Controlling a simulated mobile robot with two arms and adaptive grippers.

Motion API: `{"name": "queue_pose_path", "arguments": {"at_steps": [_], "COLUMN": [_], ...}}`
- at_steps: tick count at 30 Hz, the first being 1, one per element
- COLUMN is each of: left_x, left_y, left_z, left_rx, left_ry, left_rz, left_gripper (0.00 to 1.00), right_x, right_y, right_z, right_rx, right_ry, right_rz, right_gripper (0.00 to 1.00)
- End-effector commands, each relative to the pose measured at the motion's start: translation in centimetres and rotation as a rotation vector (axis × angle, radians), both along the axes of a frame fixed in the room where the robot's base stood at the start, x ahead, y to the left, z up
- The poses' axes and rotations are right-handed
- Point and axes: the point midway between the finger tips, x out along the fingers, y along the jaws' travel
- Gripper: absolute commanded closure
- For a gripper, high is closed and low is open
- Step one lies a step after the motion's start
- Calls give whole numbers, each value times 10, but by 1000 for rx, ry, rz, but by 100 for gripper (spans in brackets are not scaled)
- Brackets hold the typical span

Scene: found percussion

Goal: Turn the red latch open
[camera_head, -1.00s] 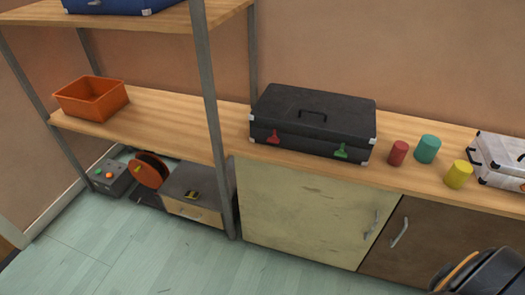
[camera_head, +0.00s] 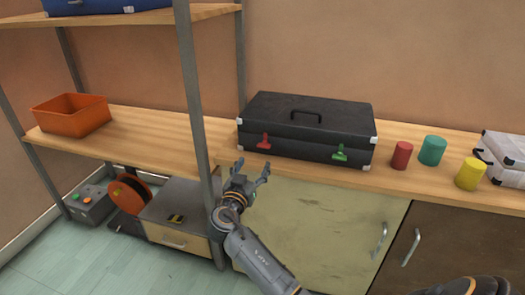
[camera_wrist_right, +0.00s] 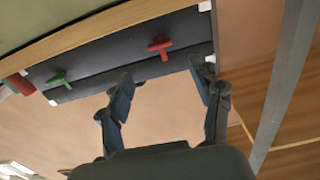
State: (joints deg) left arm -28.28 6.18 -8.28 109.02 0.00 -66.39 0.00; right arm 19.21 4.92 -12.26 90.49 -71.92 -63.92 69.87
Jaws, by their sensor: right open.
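A black case (camera_head: 307,127) with silver corners and a top handle lies shut on the wooden counter. The red latch (camera_head: 264,142) is on its front face at the left, and a green latch (camera_head: 339,154) is at the right. In the right wrist view the red latch (camera_wrist_right: 160,47) is a T shape, with the green latch (camera_wrist_right: 58,79) to its left. My right gripper (camera_head: 253,168) is open and empty, just in front of and below the red latch, apart from it. Its fingers (camera_wrist_right: 160,75) point toward the case front. My left gripper is out of view.
A grey shelf post (camera_head: 196,110) stands close left of my right gripper. Red (camera_head: 401,155), teal (camera_head: 432,150) and yellow (camera_head: 471,173) cylinders and a white case (camera_head: 506,152) stand at right. Cabinet doors (camera_head: 325,220) are below. An orange bin (camera_head: 70,115) sits on the left shelf.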

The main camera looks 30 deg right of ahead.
Motion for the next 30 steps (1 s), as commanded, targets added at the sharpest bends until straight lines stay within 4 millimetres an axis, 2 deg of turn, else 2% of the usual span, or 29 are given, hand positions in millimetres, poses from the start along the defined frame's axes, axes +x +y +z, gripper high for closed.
{"name": "queue_pose_path", "arguments": {"at_steps": [6,12,18,27,28,30], "left_x": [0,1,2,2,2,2], "left_y": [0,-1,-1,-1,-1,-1], "left_z": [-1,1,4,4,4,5], "left_rx": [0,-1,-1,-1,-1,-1], "left_ry": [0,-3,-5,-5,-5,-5], "left_rz": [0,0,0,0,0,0], "left_gripper": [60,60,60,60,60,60], "right_x": [32,54,65,67,67,67], "right_y": [-38,-64,-76,-78,-78,-78], "right_z": [1,-1,-1,-1,-1,-1], "right_rx": [-2,-2,1,1,1,1], "right_ry": [1,4,3,3,3,3], "right_rz": [-3,0,1,2,2,2], "right_gripper": [36,36,36,36,38,52]}}
